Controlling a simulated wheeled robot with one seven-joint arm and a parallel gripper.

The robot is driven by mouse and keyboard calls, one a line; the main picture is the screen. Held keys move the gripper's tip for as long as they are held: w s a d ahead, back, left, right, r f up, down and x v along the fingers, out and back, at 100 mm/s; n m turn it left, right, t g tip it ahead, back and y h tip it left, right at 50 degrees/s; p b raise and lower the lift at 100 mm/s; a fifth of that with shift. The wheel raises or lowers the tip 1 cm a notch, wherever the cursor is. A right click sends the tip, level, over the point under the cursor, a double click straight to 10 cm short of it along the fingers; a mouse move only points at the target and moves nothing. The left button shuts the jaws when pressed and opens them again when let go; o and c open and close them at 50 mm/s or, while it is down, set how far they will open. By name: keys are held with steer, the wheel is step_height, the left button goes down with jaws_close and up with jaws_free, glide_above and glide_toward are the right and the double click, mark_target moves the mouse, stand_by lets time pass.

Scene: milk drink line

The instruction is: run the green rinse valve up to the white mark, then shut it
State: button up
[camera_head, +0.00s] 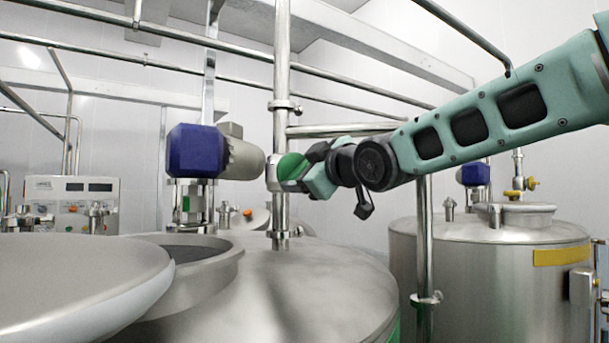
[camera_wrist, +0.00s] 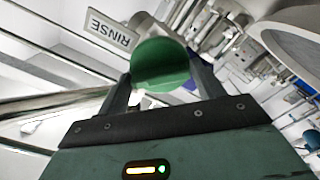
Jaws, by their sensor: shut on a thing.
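The green rinse valve handle (camera_head: 291,167) is on the upright steel pipe (camera_head: 281,120) above the tank. In the wrist view the round green handle (camera_wrist: 160,64) sits between my two fingers, beside a white label reading RINSE (camera_wrist: 112,30). My gripper (camera_head: 308,170) reaches in from the right and is shut on the handle; in the wrist view its fingers (camera_wrist: 158,85) are on both sides of it. I cannot make out a white mark in either view.
A steel tank (camera_head: 290,275) with an open lid (camera_head: 80,285) stands below. A blue motor (camera_head: 195,150) is left of the valve. Another tank (camera_head: 490,260) with a yellow label stands at right. Pipes (camera_head: 350,130) run close behind my gripper.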

steer(key=m+b, duration=0.2)
steer(key=m, duration=0.6)
steer(key=shift+f+m, duration=0.1)
steer(key=shift+m, duration=0.2)
stand_by(0.5)
steer(key=o, duration=0.8)
steer(key=shift+o, duration=0.2)
steer(key=p+v, duration=0.2)
steer(key=v, duration=1.5)
